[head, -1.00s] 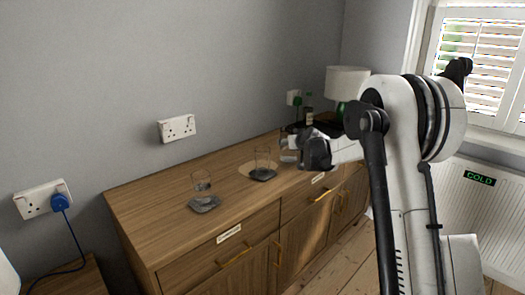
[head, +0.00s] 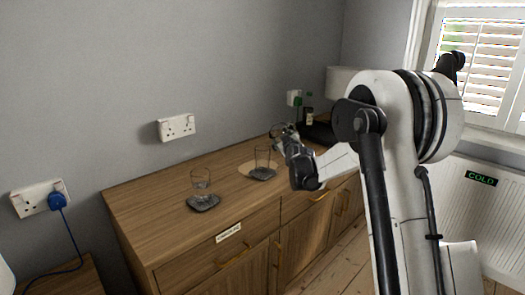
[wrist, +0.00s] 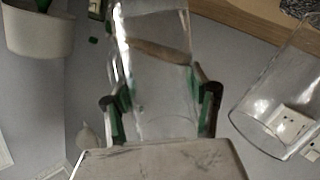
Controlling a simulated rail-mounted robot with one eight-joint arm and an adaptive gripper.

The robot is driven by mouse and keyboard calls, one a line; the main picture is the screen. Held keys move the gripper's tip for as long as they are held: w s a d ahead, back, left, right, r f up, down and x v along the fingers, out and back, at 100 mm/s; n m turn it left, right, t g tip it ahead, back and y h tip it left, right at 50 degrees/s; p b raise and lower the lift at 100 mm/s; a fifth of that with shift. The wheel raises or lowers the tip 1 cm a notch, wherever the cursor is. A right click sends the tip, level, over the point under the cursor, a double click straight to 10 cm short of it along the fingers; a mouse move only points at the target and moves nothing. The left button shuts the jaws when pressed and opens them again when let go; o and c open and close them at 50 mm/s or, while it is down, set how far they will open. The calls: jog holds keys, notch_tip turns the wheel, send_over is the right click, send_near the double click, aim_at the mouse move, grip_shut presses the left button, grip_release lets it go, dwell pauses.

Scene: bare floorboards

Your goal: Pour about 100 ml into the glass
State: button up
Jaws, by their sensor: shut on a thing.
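My gripper (head: 284,136) is over the far half of the sideboard. In the wrist view my gripper (wrist: 161,100) is shut on a clear glass vessel (wrist: 155,75), one finger on each side. Its contents are hard to tell. In the head view, a clear glass (head: 263,156) stands upright on a dark coaster (head: 264,174), just left of my gripper. It seems to be the clear glass (wrist: 280,95) at right in the wrist view, apart from the held vessel. I cannot tell how full either glass is.
The wooden sideboard (head: 150,212) runs along the grey wall, its near left top clear. A lamp with a pale shade (head: 343,82) and a dark bottle (head: 308,115) stand at the far end. The lampshade (wrist: 38,32) also shows upside down in the wrist view.

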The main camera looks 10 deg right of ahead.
aim_at(280, 125)
jog(key=shift+s+a+r+n+t, duration=0.2)
jog(key=shift+a+r+n+t, duration=0.1)
jog(key=shift+r+n, duration=0.1)
jog(key=shift+a+r+n+t, duration=0.15)
jog(key=shift+r+n+t, duration=0.3)
jog(key=shift+n, duration=0.25)
jog(key=shift+r+n+t+b, duration=0.3)
jog(key=shift+r+n+t, duration=0.25)
jog(key=shift+r+n, duration=0.35)
jog(key=shift+s, duration=0.1)
jog(key=shift+s+a+r+n+t, duration=0.15)
jog(key=shift+r+n+t, duration=0.2)
jog(key=shift+n, duration=0.35)
jog(key=shift+w+a+r+n+t, duration=0.1)
jog(key=shift+r+n+t, duration=0.25)
jog(key=shift+n, duration=0.35)
jog(key=shift+s+a+r+n+t+y+b, duration=0.35)
jog(key=shift+a+n, duration=0.25)
jog(key=shift+n, duration=0.2)
dwell(0.8)
jog(key=shift+a+r+n+t+y, duration=0.15)
jog(key=shift+r+n+t+y, duration=0.15)
jog(key=shift+n, duration=0.5)
dwell(0.7)
